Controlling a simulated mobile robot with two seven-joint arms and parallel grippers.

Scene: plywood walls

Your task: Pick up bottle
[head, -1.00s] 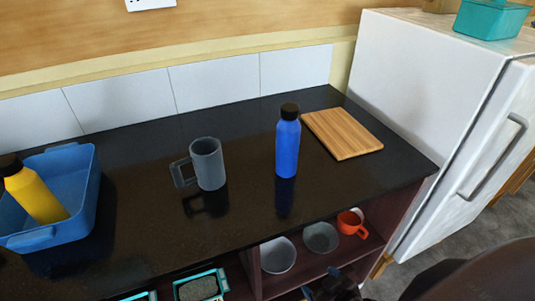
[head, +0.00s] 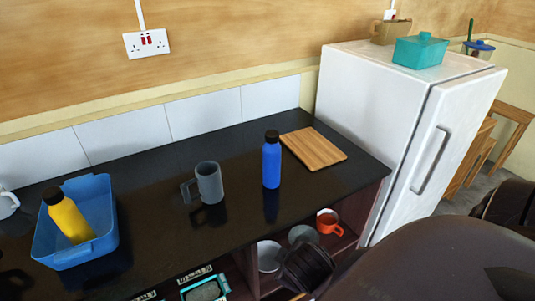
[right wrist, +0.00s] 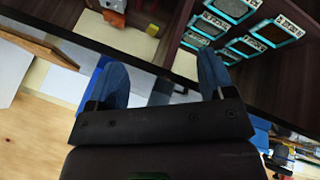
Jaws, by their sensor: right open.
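A blue bottle (head: 271,165) with a black cap stands upright on the dark counter (head: 150,235), between the grey mug and the cutting board. A yellow bottle (head: 70,220) with a black cap leans inside a blue bin (head: 108,232) at the left. My right gripper (right wrist: 165,78) is open in the right wrist view, with nothing visible between its fingers. A blue patch shows behind its left finger there; I cannot tell what it is. My right arm shows at the lower right in the head view, in front of the counter. My left gripper is not in view.
A grey mug (head: 209,183) stands left of the blue bottle. A wooden cutting board (head: 313,149) lies to its right, near the white fridge (head: 375,100). Shelves under the counter hold bowls and an orange mug (head: 328,223). Bare counter lies in front of the blue bottle.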

